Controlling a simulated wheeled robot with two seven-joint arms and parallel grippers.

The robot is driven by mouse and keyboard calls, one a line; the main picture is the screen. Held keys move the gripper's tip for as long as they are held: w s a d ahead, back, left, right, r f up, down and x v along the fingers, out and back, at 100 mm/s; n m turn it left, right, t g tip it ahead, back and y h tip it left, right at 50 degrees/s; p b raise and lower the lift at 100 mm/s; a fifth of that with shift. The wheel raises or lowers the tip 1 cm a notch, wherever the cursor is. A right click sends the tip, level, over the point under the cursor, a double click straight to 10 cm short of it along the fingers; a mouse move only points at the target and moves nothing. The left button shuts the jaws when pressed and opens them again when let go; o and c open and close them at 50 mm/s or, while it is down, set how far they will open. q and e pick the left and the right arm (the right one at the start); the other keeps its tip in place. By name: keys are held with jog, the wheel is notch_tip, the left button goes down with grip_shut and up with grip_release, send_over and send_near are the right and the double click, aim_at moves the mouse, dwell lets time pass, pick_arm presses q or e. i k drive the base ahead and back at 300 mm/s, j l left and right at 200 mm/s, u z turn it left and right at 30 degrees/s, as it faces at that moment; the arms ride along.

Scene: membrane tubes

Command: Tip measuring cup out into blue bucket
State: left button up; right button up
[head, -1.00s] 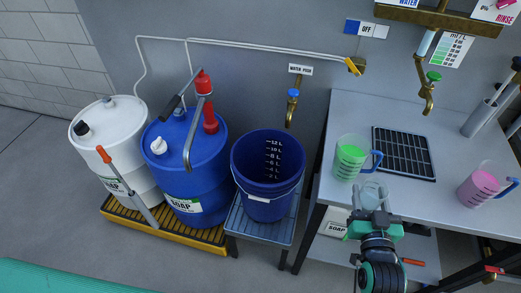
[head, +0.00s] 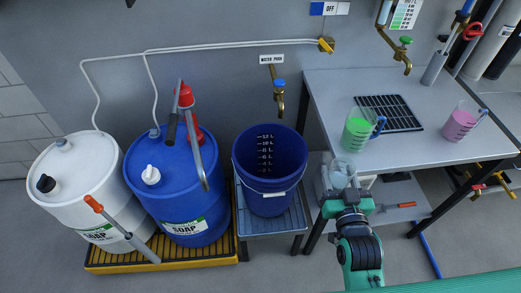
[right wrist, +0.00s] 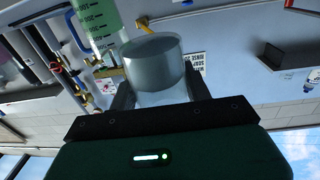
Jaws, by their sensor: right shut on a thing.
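My right gripper (head: 343,192) is shut on a small clear cup (head: 341,173), in front of the table's left edge and to the right of the blue bucket. The cup also shows between the fingers in the right wrist view (right wrist: 157,70); it looks clear, and I cannot tell how full it is. The blue bucket (head: 268,180) has white litre marks inside and stands upright on a small blue-grey stand. I see no liquid in it clearly. My left gripper is out of view.
A jug with green liquid (head: 357,132) and a jug with pink liquid (head: 459,124) stand on the grey table (head: 415,155). A tap (head: 279,95) hangs above the bucket. A blue drum (head: 178,185) and a white drum (head: 80,190) stand left of it.

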aim_at(269, 157)
jog(key=j+z, duration=0.4)
jog(key=j, duration=1)
jog(key=i+j, duration=0.2)
jog(key=j, duration=0.15)
jog(key=i+j+z, duration=0.1)
jog(key=j, duration=0.3)
jog(key=i, duration=0.05)
